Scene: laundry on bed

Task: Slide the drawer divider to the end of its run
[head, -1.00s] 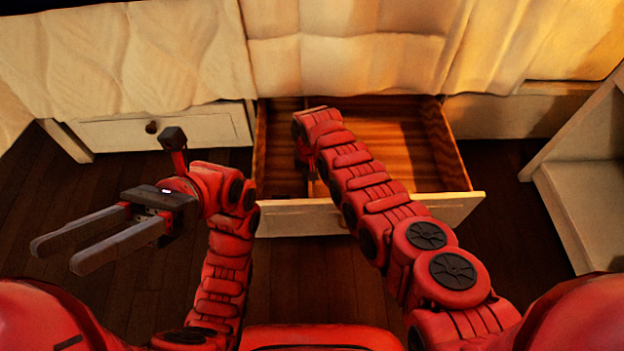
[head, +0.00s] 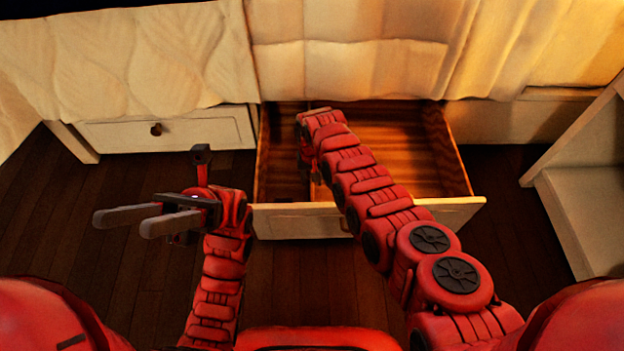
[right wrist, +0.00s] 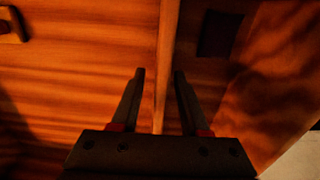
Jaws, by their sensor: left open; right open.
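The drawer (head: 445,150) stands open below the bed, with its pale front towards me. The drawer divider (right wrist: 168,50) is a thin upright wooden board, seen from above in the right wrist view. My right gripper (right wrist: 160,72) is open, with one finger on each side of the divider. I cannot tell whether either finger touches it. In the head view my right arm hides most of the divider and the right gripper. My left gripper (head: 121,224) is open and empty, above the floor to the left of the drawer.
A closed drawer (head: 165,130) with a dark knob is to the left. A pale shelf unit (head: 585,205) stands at the right. In the right wrist view a small dark square patch (right wrist: 218,33) lies right of the divider, and a pale-edged piece (right wrist: 12,25) is at top left.

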